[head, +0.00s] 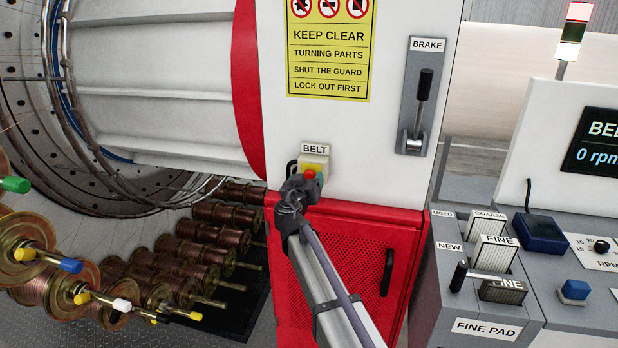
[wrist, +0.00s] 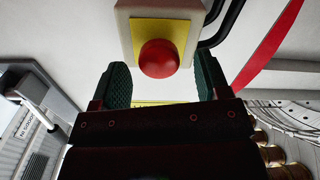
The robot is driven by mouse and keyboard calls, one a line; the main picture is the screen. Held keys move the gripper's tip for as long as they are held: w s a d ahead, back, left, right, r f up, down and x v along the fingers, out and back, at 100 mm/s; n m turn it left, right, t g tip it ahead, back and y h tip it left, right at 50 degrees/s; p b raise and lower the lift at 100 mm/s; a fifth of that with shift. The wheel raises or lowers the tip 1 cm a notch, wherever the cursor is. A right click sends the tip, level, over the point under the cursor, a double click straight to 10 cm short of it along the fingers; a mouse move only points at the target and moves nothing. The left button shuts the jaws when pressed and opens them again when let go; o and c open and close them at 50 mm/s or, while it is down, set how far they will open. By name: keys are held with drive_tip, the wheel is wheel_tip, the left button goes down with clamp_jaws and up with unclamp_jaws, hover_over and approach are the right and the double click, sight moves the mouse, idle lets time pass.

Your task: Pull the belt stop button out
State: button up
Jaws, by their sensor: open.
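The belt stop button (wrist: 159,58) is a red mushroom head on a yellow plate, on a pale box (wrist: 127,22) fixed to the white cabinet. In the head view the button (head: 309,173) shows under the BELT label (head: 315,149), partly hidden by my gripper. My gripper (wrist: 162,84) is open. Its two green-padded fingers stand on either side of the button in the wrist view, with gaps between them and the red head. I cannot tell how deep the fingers reach along the button. In the head view my gripper (head: 302,188) is just below and in front of the box.
A brake lever (head: 421,100) stands on the cabinet to the right. Below is a red mesh guard (head: 340,260) with a black handle. Copper spools (head: 60,285) lie at the left. A grey console (head: 500,260) with pads and a display is at the right. Black cable (wrist: 225,20) runs beside the box.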

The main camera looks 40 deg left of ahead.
drive_tip(key=x, duration=0.2)
drive_tip(key=shift+w+a, duration=0.15)
drive_tip(key=shift+w, duration=0.1)
drive_tip(key=shift+c, duration=0.3)
